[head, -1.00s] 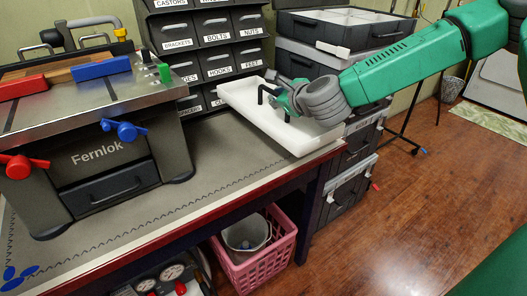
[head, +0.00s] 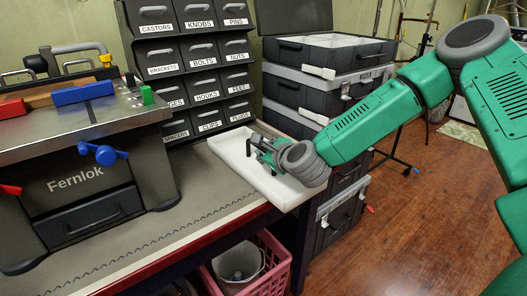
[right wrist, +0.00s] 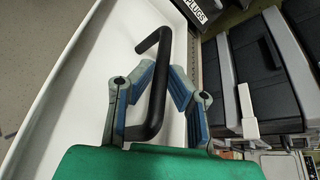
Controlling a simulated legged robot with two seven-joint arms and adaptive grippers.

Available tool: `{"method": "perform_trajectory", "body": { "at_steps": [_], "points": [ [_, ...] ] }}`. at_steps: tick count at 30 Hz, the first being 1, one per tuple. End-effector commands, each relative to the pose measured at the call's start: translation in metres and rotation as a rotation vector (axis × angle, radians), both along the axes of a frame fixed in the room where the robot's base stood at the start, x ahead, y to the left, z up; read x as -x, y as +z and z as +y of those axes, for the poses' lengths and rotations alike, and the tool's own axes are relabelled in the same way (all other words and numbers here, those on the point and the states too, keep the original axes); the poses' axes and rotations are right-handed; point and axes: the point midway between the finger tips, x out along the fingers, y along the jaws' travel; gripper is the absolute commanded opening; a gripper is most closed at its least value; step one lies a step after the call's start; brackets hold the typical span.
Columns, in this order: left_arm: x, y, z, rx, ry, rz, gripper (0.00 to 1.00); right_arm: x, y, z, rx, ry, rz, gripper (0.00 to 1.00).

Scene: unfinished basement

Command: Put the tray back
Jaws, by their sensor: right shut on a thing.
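The white tray (head: 236,147) is long and shallow, with a black bar handle (right wrist: 160,100) standing up from it. It is at the right end of the workbench in the head view, in front of the small-drawer rack. I cannot tell whether it rests fully on the bench. Its white surface also shows in the right wrist view (right wrist: 70,90). My right gripper (head: 262,150) is at the tray's handle. In the right wrist view its fingers (right wrist: 155,95) are on either side of the black bar, shut on it. My left gripper is not in view.
A Fernlok machine (head: 90,150) stands on the bench (head: 150,238) at left. A labelled drawer rack (head: 190,65) is behind the tray. Stacked dark cases (head: 325,92) stand to the right. A pink basket (head: 272,262) is under the bench. Bare bench lies between machine and tray.

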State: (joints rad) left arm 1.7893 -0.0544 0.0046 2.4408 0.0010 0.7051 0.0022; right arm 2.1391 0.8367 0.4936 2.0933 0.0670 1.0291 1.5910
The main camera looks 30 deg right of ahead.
Motion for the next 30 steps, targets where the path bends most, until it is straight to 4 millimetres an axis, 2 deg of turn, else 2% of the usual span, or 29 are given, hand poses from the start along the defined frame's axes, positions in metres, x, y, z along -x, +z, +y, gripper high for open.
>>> {"method": "perform_trajectory", "body": {
  "at_steps": [1,3,14,17,30],
  "points": [
    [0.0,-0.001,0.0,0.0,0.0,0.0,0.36,0.0,-0.002,0.0,0.0,-0.001,0.001,0.16],
    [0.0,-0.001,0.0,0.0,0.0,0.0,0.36,0.0,-0.001,0.0,0.0,-0.001,0.001,0.33],
    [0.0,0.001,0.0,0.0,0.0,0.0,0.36,0.001,0.002,0.002,0.001,0.0,0.001,0.33],
    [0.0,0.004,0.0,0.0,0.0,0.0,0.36,0.012,0.006,0.002,-0.002,0.0,0.001,0.33],
    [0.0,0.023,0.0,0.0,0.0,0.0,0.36,0.093,0.037,0.012,-0.002,0.0,0.002,0.33]
  ]
}}
